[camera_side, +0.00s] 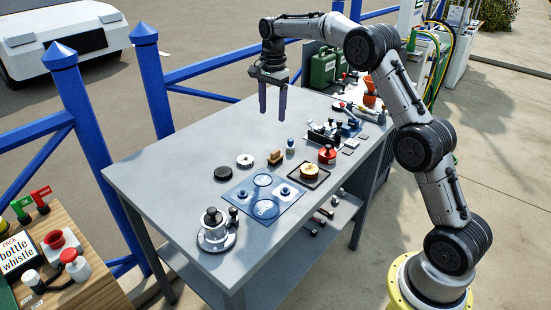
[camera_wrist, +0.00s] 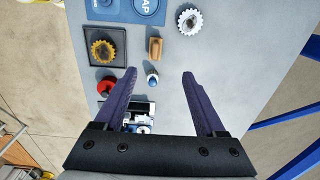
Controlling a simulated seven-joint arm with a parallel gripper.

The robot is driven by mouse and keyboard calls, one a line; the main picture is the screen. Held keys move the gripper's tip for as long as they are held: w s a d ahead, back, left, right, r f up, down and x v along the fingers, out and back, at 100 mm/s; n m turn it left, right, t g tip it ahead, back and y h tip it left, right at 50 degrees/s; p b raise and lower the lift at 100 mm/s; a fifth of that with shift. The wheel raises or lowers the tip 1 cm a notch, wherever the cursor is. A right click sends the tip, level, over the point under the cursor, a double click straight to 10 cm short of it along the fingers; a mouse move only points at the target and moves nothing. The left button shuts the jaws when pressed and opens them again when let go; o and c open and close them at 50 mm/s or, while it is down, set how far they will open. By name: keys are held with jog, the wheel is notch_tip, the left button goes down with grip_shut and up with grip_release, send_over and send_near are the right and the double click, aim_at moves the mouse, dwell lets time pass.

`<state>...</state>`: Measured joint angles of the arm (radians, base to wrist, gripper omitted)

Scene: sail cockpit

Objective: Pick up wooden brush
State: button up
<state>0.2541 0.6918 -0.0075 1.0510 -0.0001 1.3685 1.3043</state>
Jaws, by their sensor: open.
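The wooden brush (camera_side: 276,158) is a small brown block lying on the grey table. It also shows in the wrist view (camera_wrist: 154,47), just beyond the fingertips and slightly left of the middle of the gap. My gripper (camera_side: 272,112) hangs above the table, fingers down, apart from the brush. In the wrist view my gripper (camera_wrist: 160,74) has its two purple fingers spread wide, with nothing held. The brush is fully visible in the wrist view.
A small bottle (camera_wrist: 152,79) stands near the brush. The table's back-left surface is clear. Blue railing posts (camera_side: 151,85) stand behind.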

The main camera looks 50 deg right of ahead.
aim_at(275, 151)
jog(key=f, duration=1)
jog(key=d+f, duration=0.1)
jog(key=f, duration=0.5)
jog(key=shift+s, duration=0.2)
jog(key=shift+r, duration=0.1)
grip_shut()
